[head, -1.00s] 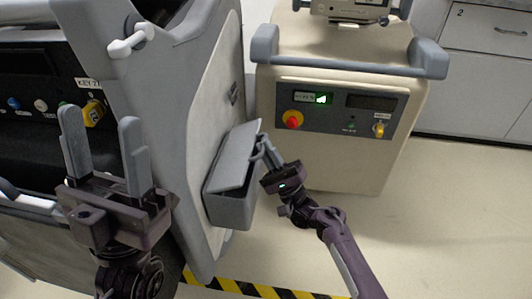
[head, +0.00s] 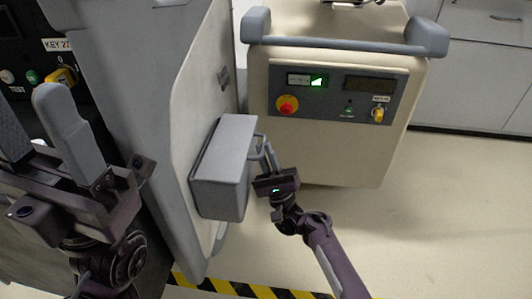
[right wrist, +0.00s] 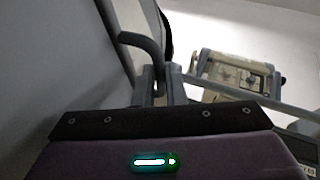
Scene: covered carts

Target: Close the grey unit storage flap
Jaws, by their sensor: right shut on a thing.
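The grey storage flap (head: 229,135) is the lid of a grey box (head: 220,198) on the side of the grey unit (head: 150,110). The flap lies down over the box, and no dark gap shows between them in the head view. A bar handle (head: 259,138) stands out at the flap's right edge; it also shows in the right wrist view (right wrist: 143,40). My right gripper (head: 267,153) is shut on this handle. My left gripper (head: 28,105) is open and empty, in front of the unit's dark control panel at the left.
A beige cart (head: 330,150) with grey bumpers, a red knob (head: 287,105) and a yellow key switch (head: 378,115) stands behind my right gripper. White cabinets (head: 475,75) are at the back right. Yellow-black tape (head: 240,289) crosses the floor. Floor at right is clear.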

